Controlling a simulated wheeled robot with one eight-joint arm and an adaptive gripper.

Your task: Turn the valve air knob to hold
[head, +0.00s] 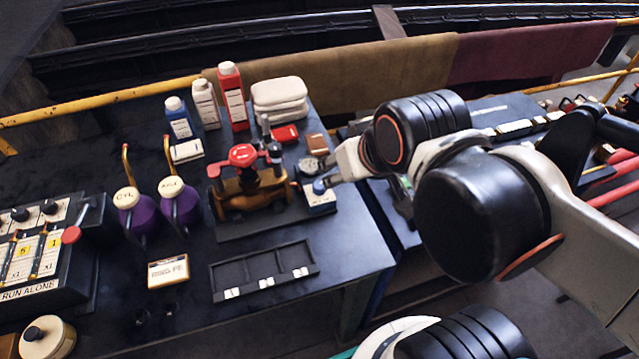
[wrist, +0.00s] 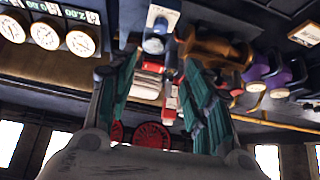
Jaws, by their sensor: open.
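A small box with a pale top and a blue round knob (head: 319,187) stands to the right of the bronze valve (head: 247,190) with red handwheel. It looks like the valve air knob, but I cannot read its label or setting. In the wrist view the blue knob (wrist: 154,45) shows at the top, beyond the fingertips. My gripper (head: 326,176) is close to the box, from the upper right in the head view. In the wrist view my gripper (wrist: 155,62) has its teal fingers spread apart with nothing held between them. I cannot tell whether a finger touches the knob.
A black divided tray (head: 264,270) lies in front of the valve. Two purple oil cans (head: 137,210) stand left. Bottles, including a red one (head: 233,96), and folded cloths (head: 279,98) are behind. The bench's right edge is near the box. Gauges (wrist: 80,40) show in the wrist view.

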